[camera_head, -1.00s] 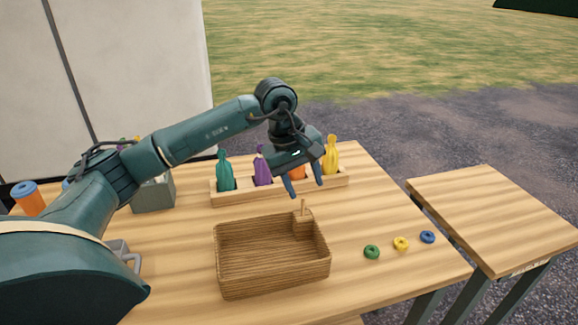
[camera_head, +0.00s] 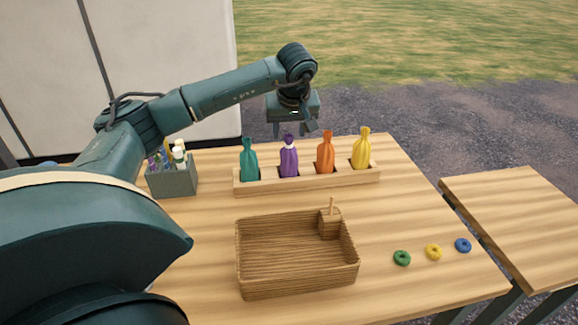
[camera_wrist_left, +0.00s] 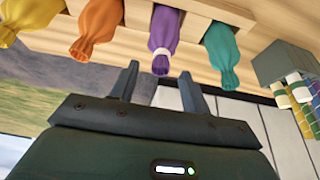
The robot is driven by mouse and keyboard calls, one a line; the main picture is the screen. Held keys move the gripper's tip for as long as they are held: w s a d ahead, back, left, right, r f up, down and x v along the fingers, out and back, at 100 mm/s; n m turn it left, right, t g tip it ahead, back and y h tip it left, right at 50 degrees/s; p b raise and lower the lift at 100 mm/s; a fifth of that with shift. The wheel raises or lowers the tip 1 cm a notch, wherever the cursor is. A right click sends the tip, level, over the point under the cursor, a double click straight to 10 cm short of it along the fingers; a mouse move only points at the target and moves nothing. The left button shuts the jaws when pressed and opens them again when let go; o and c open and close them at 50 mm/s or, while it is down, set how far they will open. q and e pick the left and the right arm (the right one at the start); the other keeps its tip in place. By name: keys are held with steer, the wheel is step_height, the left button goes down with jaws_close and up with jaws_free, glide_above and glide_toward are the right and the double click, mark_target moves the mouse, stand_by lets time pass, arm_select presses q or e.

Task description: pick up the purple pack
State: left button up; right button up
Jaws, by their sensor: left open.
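The purple pack (camera_head: 289,160) stands upright in a wooden holder (camera_head: 310,184), between the teal pack (camera_head: 249,160) and the orange pack (camera_head: 325,152). It has a pale band around its neck. My left gripper (camera_head: 294,133) is open and empty, over the top of the purple pack in the head view. In the left wrist view, the purple pack (camera_wrist_left: 163,35) is ahead of the two spread fingers (camera_wrist_left: 158,82), not between them. My right gripper does not show.
A yellow pack (camera_head: 362,148) stands at the holder's right end. A grey box (camera_head: 172,180) of bottles stands left.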

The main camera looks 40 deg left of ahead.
mark_target(288, 155)
arm_select(q)
steer(key=x, duration=0.5)
steer(key=shift+s+d+f+p, duration=0.1)
steer(key=shift+f+p, duration=0.1)
steer(key=shift+p, duration=0.2)
jaws_close()
steer(key=shift+r, duration=0.1)
